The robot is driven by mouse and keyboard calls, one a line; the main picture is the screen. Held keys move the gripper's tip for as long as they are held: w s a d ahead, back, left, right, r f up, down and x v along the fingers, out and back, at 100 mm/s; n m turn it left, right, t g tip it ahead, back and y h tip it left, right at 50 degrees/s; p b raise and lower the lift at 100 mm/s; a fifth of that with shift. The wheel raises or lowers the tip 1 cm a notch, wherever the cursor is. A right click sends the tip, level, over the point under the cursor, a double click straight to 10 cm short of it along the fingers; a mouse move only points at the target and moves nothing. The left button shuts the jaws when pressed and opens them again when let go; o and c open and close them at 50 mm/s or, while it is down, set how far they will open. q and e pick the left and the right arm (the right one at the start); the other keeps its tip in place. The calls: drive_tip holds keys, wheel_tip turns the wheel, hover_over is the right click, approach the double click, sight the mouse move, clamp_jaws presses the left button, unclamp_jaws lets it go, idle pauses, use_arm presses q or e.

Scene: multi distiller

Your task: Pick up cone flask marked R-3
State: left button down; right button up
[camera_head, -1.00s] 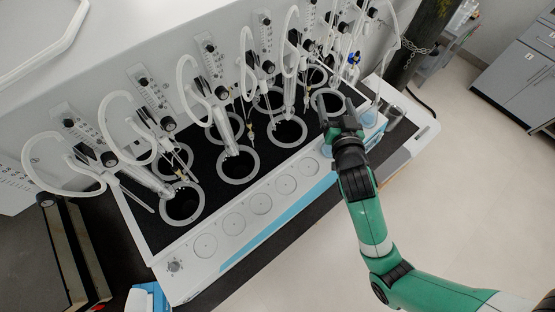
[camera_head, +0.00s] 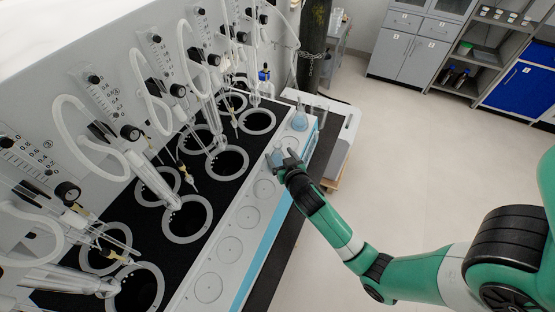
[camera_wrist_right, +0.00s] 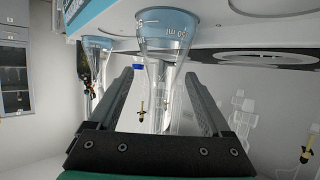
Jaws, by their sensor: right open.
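A clear cone flask with blue liquid (camera_wrist_right: 167,32) appears upside down in the right wrist view. Its narrow neck reaches between my right gripper's fingers (camera_wrist_right: 158,76), which are spread apart on either side; contact cannot be seen. In the head view this flask (camera_head: 275,158) stands on the distiller's front ledge, partly covered by my right gripper (camera_head: 286,160). A second blue-filled cone flask (camera_head: 300,119) stands farther back on the same ledge; it also shows in the right wrist view (camera_wrist_right: 96,45). I can read volume marks, but no R-3 mark. My left gripper is out of view.
The distiller's white front ledge (camera_head: 228,250) has several empty round spots nearer me. Behind it are black wells with pale rings (camera_head: 227,162), glass tubes and hoses. A dark cylinder with a chain (camera_head: 313,50) stands beyond. The floor at right is open.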

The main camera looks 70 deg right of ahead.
drive_tip(key=b+x, duration=0.1)
drive_tip(key=x, duration=0.4)
drive_tip(key=shift+w, duration=0.15)
clamp_jaws()
